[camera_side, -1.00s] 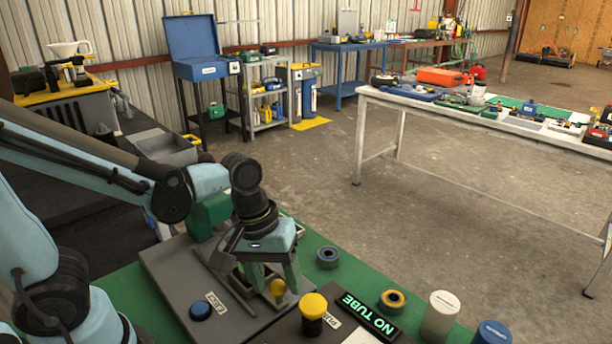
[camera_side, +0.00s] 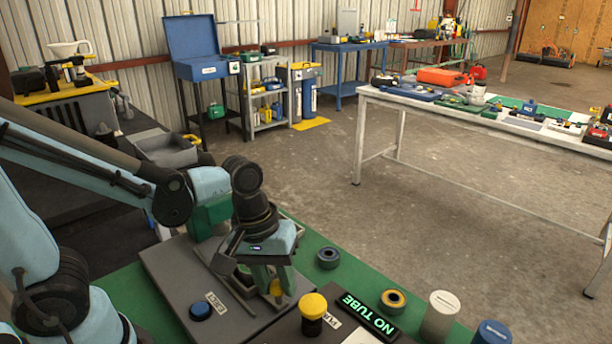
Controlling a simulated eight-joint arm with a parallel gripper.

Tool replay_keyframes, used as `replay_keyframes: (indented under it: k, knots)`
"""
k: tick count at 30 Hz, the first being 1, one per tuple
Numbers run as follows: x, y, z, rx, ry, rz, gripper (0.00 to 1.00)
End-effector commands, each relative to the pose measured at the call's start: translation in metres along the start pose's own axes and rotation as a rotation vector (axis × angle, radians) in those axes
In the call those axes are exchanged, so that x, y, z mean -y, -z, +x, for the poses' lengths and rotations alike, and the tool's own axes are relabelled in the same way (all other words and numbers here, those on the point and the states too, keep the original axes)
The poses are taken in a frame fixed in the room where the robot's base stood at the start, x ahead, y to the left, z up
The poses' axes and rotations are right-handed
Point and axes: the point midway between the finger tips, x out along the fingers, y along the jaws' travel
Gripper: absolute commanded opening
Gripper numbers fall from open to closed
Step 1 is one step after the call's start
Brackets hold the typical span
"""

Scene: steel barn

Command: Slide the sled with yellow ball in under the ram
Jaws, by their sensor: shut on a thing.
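The sled's yellow ball (camera_side: 276,288) shows low between the fingers of my gripper (camera_side: 273,284). My gripper points down and is shut on the ball. The sled under the ball is mostly hidden by the fingers. It sits at a channel on a dark grey base plate (camera_side: 170,262). A green block (camera_side: 207,216) stands at the back of this plate, partly behind my arm. I cannot make out the ram clearly; my wrist covers that area.
A blue button (camera_side: 200,311) is on the plate's front left. A yellow-topped knob (camera_side: 313,306) and a lit "NO TUBE" sign (camera_side: 367,315) stand to the right. Rings (camera_side: 328,258) (camera_side: 393,301) and capped cylinders (camera_side: 440,312) (camera_side: 491,333) line the green bench top (camera_side: 118,288).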

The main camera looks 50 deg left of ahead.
Motion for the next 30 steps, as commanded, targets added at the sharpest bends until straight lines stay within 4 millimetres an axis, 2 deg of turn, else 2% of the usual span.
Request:
replay_keyframes:
  k: [5,15,28,29,30]
  knots:
    - [0.011,0.008,-0.002,0.0,0.001,-0.006,0.0]
    - [0.05,0.036,-0.01,-0.002,0.0,-0.006,0.0]
    - [0.057,0.04,-0.011,-0.003,0.0,0.0,0.0]
    - [0.057,0.04,-0.011,-0.003,0.0,0.0,0.35]
    - [0.057,0.04,-0.011,-0.003,-0.001,0.0,0.41]
